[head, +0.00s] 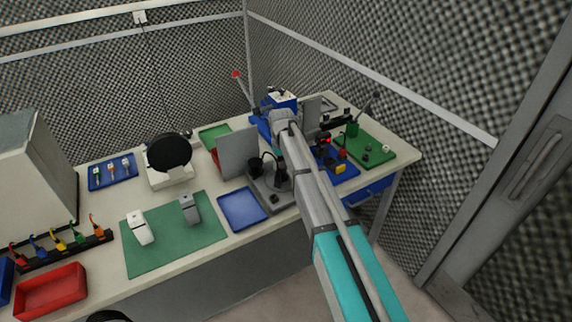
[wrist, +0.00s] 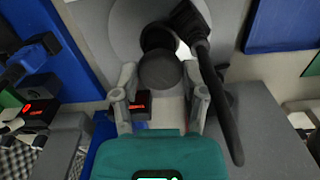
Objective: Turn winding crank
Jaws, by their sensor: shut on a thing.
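The winding crank's dark round knob (wrist: 160,70) stands over a pale grey disc (wrist: 128,28) in the wrist view. My gripper (wrist: 160,80) has one finger on each side of the knob and is shut on it. The far side of the knob and the exact contact are hidden. A black curved bar (wrist: 222,105) runs down just right of the right finger. In the head view a grey unit with black parts (head: 268,190) stands at the table's front edge, partly hidden by my arm, and my gripper is mostly hidden there.
A blue tray (head: 242,208) lies left of the grey unit, and a grey upright panel (head: 238,153) stands behind it. A blue fixture (head: 340,170) and a green board (head: 368,152) are to the right. Foam walls close in behind and right.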

